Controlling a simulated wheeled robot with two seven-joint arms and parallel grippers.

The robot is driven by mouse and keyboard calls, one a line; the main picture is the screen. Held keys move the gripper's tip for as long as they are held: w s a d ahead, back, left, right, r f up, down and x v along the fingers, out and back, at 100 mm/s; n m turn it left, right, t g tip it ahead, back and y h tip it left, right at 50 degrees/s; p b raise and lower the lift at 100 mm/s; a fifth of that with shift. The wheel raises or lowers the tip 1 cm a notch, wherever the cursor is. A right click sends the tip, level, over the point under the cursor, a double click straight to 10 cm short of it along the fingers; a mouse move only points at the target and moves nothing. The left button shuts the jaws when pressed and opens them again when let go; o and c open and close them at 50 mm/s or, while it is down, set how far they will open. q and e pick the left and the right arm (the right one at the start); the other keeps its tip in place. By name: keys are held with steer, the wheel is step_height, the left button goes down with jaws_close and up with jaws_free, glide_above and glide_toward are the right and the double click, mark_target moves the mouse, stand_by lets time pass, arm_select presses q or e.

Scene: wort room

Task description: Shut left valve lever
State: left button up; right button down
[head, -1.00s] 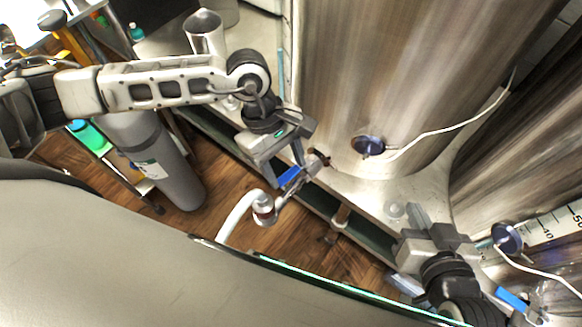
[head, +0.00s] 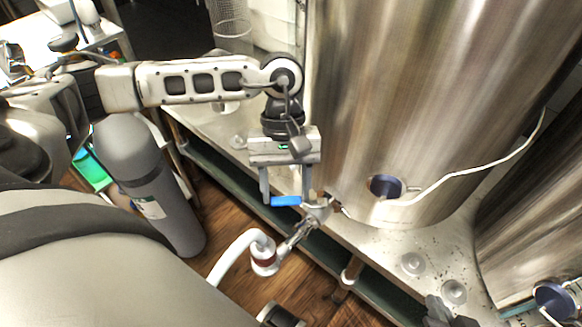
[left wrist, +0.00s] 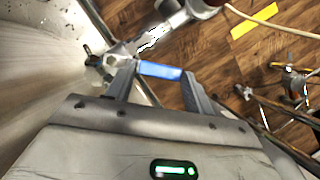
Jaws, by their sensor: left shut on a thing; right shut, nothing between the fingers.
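The left valve's blue lever (head: 286,201) is on a metal valve (head: 318,208) low on the front of the large steel tank (head: 400,90). My left gripper (head: 285,192) reaches down from above and is shut on the lever, with one finger at each end of its visible part. In the left wrist view the blue lever (left wrist: 160,70) spans the gap between the two fingers (left wrist: 158,85). The lever points left, away from the tank, in the head view.
A white hose (head: 235,255) joins the valve outlet through a clamped fitting (head: 264,258). A grey gas cylinder (head: 150,185) stands left. A second steel tank (head: 535,210) stands right. A blue-capped probe (head: 386,187) with a white cable sits on the near tank.

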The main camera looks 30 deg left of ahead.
arm_select(q)
steer(key=shift+w+a+r, duration=0.1)
arm_select(e)
steer(key=shift+f, duration=0.15)
arm_select(q)
steer(key=o, duration=1.4)
steer(key=shift+s+d+r+p, duration=0.3)
steer(key=shift+s+d+r, duration=0.95)
steer(key=shift+s+r, duration=0.85)
steer(key=shift+s+d+r+p, duration=0.35)
steer(key=shift+s+d+r, duration=0.9)
steer(key=shift+s+r, duration=0.85)
steer(key=shift+s+d+r+p, duration=0.3)
steer(key=shift+s+d+r, duration=0.95)
steer(key=shift+s+r, duration=0.8)
arm_select(e)
steer(key=shift+s+d+r, duration=0.15)
steer(key=shift+d+r, duration=0.05)
steer(key=shift+r, duration=0.55)
steer(key=shift+s+d+r, duration=0.1)
steer(key=shift+d+r, duration=0.05)
steer(key=shift+r, duration=0.6)
arm_select(q)
steer(key=shift+w+r, duration=0.25)
steer(key=shift+w, duration=0.05)
